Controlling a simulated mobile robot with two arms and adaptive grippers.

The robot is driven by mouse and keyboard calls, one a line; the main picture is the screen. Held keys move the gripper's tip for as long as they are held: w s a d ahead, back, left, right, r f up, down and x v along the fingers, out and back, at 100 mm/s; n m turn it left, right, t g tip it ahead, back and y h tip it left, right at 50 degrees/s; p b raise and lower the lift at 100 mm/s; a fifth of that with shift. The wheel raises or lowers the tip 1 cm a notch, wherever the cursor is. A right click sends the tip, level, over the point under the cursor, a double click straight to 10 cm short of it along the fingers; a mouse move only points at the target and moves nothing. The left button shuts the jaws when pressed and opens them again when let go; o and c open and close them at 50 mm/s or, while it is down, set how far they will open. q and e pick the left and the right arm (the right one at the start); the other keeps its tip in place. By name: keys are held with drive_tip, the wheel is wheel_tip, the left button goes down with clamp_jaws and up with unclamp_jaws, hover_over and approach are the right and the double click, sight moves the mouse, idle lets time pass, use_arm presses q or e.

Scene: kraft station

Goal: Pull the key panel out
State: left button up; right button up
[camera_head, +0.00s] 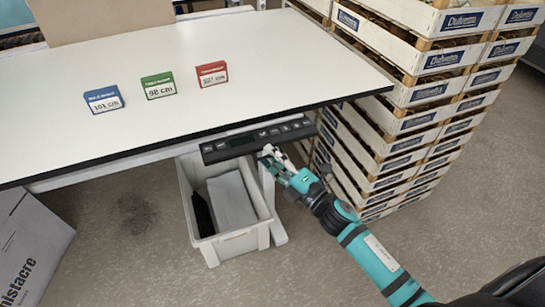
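The key panel (259,139) is a dark, narrow control strip with several buttons and a small display. It sits under the front edge of the white table, near its right end. My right gripper (268,153) is at the panel's lower edge, near its middle, with the arm coming in from the lower right. The fingers are small and partly hidden against the panel, so I cannot tell whether they are open, shut or touching it. My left gripper does not show.
The white table (200,45) carries a blue block (104,99), a green block (158,86) and a red block (212,74). A grey bin (239,243) stands on the floor below the panel. Stacked wooden crates (400,118) stand close on the right. A box (30,250) lies lower left.

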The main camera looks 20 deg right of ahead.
drive_tip(key=v, duration=1.2)
drive_tip(key=s+d+f+m+g+h, duration=0.25)
drive_tip(key=f+m, duration=0.25)
drive_tip(key=f, duration=0.7)
drive_tip(key=s+d+f+m+g+h, duration=0.1)
drive_tip(key=s+f+m+g+h, duration=0.2)
drive_tip(key=f, duration=0.8)
drive_tip(key=s+d+f+m+g+h, duration=0.1)
drive_tip(key=s+f+m+g+h, duration=0.15)
drive_tip(key=f+m, duration=0.65)
drive_tip(key=s+a+f+m+g, duration=0.2)
drive_tip(key=s+f+g, duration=0.2)
drive_tip(key=s+f, duration=0.6)
drive_tip(key=s+a+f+m+g, duration=0.1)
drive_tip(key=s+f+g, duration=0.4)
drive_tip(key=s+f, duration=0.6)
drive_tip(key=s+m, duration=0.1)
drive_tip(key=s, duration=0.6)
drive_tip(key=shift+s+a+f, duration=0.2)
drive_tip(key=shift+a, duration=0.2)
drive_tip(key=shift+c, duration=0.4)
